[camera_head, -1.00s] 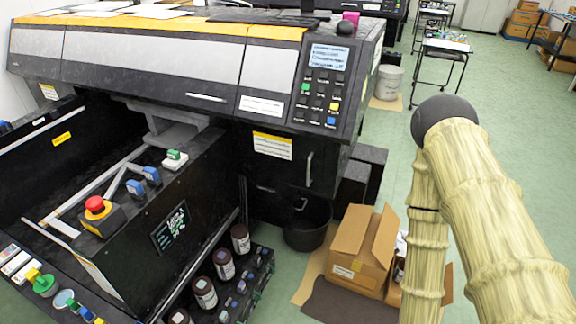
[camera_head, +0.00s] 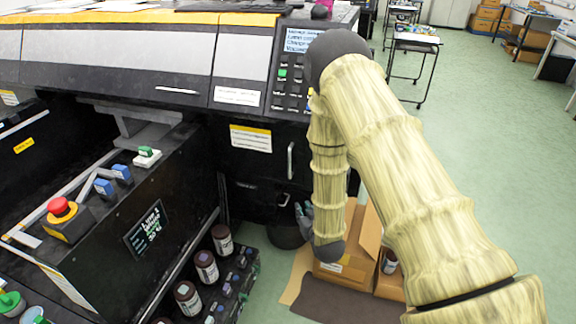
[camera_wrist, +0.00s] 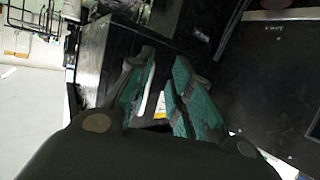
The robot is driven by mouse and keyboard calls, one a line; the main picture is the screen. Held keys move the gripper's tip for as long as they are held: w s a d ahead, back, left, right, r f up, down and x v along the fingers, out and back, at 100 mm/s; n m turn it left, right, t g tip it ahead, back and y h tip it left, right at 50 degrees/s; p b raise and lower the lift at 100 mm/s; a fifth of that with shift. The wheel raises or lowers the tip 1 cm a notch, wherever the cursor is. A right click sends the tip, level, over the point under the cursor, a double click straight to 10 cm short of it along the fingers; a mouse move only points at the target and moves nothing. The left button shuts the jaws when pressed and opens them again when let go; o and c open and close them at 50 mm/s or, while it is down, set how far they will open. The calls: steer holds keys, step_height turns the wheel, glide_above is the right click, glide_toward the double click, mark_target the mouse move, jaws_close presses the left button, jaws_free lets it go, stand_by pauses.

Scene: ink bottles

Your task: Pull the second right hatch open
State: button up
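The black front of the large printer carries two hatch handles at its right end. An upright grey handle (camera_head: 290,160) is on the upper hatch. A smaller handle (camera_head: 284,199) is on the lower black hatch (camera_head: 252,202). My gripper (camera_head: 304,212) hangs just right of the lower handle, apparently apart from it, partly hidden by my arm. In the wrist view my gripper (camera_wrist: 166,68) has its teal-padded fingers spread with a gap between them, and nothing held shows there. The handle cannot be made out clearly in the wrist view.
A black bin (camera_head: 287,236) stands below the hatches. An open cardboard box (camera_head: 340,274) is under my arm. Ink bottles (camera_head: 207,266) stand in a row beside the pulled-out black unit at left. An emergency button (camera_head: 60,208) tops that unit.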

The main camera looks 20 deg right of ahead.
mark_target(290, 158)
steer(key=w+r+t+b, duration=0.1)
steer(key=w+r+t, duration=0.3)
steer(key=w+r, duration=0.5)
steer(key=w, duration=0.3)
steer(key=w+p, duration=0.1)
steer(key=w, duration=0.2)
steer(key=w+p, duration=0.1)
steer(key=w, duration=0.3)
steer(key=shift+d, duration=0.3)
jaws_close()
